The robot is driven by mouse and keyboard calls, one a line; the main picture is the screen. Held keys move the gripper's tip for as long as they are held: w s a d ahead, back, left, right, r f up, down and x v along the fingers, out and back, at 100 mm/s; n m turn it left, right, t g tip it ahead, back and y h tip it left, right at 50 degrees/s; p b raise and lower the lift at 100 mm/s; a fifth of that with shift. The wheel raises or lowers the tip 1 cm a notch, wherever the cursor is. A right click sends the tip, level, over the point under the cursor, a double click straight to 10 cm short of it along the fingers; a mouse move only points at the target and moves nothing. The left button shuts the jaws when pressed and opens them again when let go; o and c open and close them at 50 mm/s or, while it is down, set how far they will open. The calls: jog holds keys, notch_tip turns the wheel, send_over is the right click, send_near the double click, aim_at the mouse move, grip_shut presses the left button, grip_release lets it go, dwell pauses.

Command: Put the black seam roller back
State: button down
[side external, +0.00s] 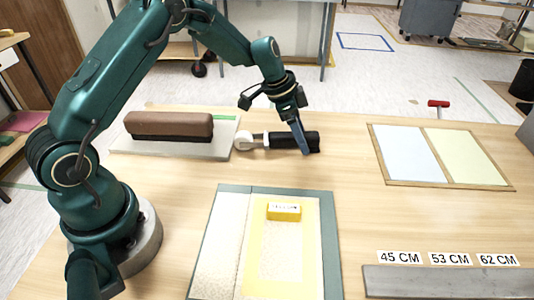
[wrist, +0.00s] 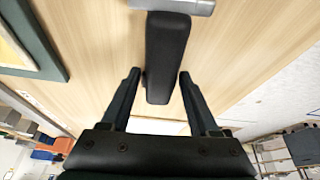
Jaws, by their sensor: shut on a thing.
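The black seam roller (side external: 286,140) has a black handle and a white roller head at its left end. It lies level, at or just above the wooden table, and I cannot tell which. My gripper (side external: 304,150) points down and is shut on the handle near its right end. In the wrist view my gripper's fingers (wrist: 159,76) stand on either side of the black seam roller's handle (wrist: 168,50). The grey-white roller head is cut off at the top of that view.
A brown brush (side external: 168,124) rests on a pale board (side external: 219,145), close left of the roller head. A framed tray (side external: 431,130) with blue and yellow panels is at right. A yellow block (side external: 284,211) sits on the papered mat (side external: 230,188). A grey bar (side external: 450,284) lies by centimetre labels.

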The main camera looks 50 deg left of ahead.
jog(key=shift+f, duration=0.15)
jog(key=shift+c, duration=0.6)
grip_release()
jog(key=v, duration=0.6)
jog(key=shift+s+d, duration=0.1)
jog(key=shift+d, duration=0.1)
jog(key=s+d+r+n+t+y, duration=0.1)
jog(key=s+d+r+n, duration=0.1)
jog(key=s+r, duration=0.4)
jog(key=s+d+r+n+y, duration=0.1)
jog(key=s+d+r+n, duration=0.1)
jog(key=s+r, duration=0.5)
jog(key=s+f+n+t, duration=0.1)
jog(key=s+f+n, duration=0.2)
jog(key=s, duration=0.8)
jog(key=shift+a+f+n+y, duration=0.2)
jog(key=shift+a+n+y, duration=0.2)
jog(key=shift+a, duration=0.1)
